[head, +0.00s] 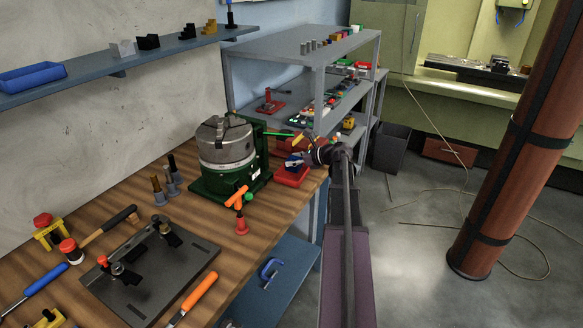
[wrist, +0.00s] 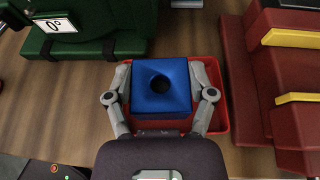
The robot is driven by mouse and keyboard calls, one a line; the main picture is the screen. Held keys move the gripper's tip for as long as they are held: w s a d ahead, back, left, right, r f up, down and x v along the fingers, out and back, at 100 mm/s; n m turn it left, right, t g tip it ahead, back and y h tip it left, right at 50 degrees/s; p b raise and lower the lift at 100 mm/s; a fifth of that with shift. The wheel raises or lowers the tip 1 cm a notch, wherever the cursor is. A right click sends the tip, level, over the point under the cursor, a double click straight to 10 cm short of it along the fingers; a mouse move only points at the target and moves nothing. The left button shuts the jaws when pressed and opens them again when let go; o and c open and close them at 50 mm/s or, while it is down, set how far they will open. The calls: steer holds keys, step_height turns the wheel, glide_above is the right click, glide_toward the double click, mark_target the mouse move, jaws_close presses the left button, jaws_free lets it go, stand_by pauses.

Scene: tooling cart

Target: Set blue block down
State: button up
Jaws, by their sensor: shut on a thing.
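The blue block (wrist: 161,86) has a round dark hole in its top face and sits between the two fingers of my gripper (wrist: 161,97) in the wrist view. My gripper is shut on it. A red tray (wrist: 214,72) lies right under the block, its rim showing around it. I cannot tell whether the block touches the tray floor. In the head view the blue block (head: 293,161) is small at the tip of my gripper (head: 304,160), above the red tray (head: 291,177) at the bench's right end. My gripper hides part of both.
A green machine with a grey chuck (head: 226,145) stands left of the tray. Red stepped blocks (wrist: 285,85) with yellow strips stand close on its right in the wrist view. An orange-handled tool (head: 240,205) stands nearer on the wooden bench (head: 168,208). A grey shelf rack (head: 300,52) stands behind.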

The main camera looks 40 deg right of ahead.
steer(key=shift+w, duration=0.1)
steer(key=shift+w+d, duration=0.15)
steer(key=shift+w, duration=0.1)
steer(key=shift+w+d+f+b, duration=0.1)
steer(key=shift+w+f+b, duration=0.15)
steer(key=shift+f+b, duration=1.55)
steer(key=shift+b, duration=0.05)
steer(key=shift+f, duration=0.2)
steer(key=o, duration=1.3)
steer(key=shift+c, duration=0.2)
steer(key=shift+r, duration=0.15)
